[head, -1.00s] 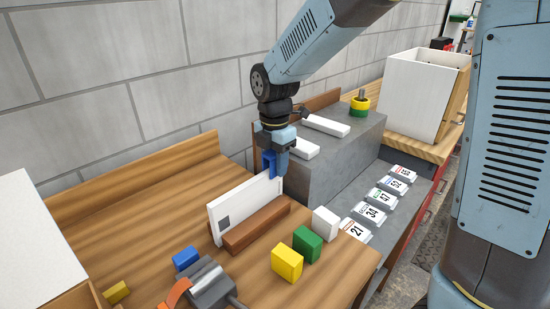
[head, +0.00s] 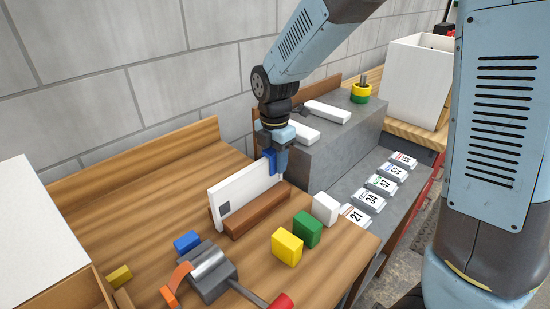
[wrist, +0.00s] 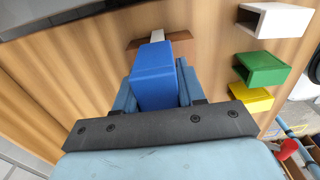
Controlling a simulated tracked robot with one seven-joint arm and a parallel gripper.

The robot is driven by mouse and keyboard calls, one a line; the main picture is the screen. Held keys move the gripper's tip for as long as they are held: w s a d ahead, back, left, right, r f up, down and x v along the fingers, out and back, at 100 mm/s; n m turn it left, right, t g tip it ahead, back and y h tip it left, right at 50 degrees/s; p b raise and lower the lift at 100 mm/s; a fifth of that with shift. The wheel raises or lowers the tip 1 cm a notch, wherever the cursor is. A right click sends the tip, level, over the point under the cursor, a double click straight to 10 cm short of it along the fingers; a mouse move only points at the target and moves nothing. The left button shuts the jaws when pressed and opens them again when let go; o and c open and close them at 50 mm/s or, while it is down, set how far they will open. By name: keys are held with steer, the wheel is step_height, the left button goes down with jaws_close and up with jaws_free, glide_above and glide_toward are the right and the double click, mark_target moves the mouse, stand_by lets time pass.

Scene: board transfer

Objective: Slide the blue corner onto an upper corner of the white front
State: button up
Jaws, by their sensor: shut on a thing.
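The white front (head: 243,190) stands upright in a brown wooden holder (head: 256,213) on the bench. My gripper (head: 279,163) is shut on the blue corner (head: 268,158), at the front's upper right corner in the head view. The blue corner overlaps that corner in the picture; I cannot tell whether it is seated on it. In the wrist view the blue corner (wrist: 154,76) sits between my fingers, and a short piece of the front's white edge (wrist: 157,35) shows just beyond it, with the holder (wrist: 135,43) below.
White (head: 325,208), green (head: 307,230) and yellow (head: 287,247) blocks stand right of the holder. A blue block (head: 187,242) and a grey tool (head: 210,272) lie at the front left. A grey raised block (head: 340,155) stands close behind my gripper. Numbered tags (head: 355,215) lie at right.

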steer(key=shift+f, duration=0.15)
stand_by(0.5)
steer(key=o, duration=1.1)
step_height(320, 180, up, 14)
steer(key=shift+f, duration=0.15)
steer(key=s+d+r+m+t, duration=0.1)
steer(key=s+d+m+t, duration=0.1)
steer(key=s+d+m, duration=0.3)
steer(key=s+d+r+m+t, duration=0.1)
steer(key=s+d+m, duration=0.4)
steer(key=d+m, duration=0.7)
steer(key=s+d+r+m+t, duration=0.2)
steer(key=s+d+m, duration=0.3)
steer(key=d+m, duration=0.4)
steer(key=shift+s+d+r+m+t, duration=0.15)
steer(key=shift+s+d+m+t, duration=0.2)
steer(key=shift+m, duration=0.55)
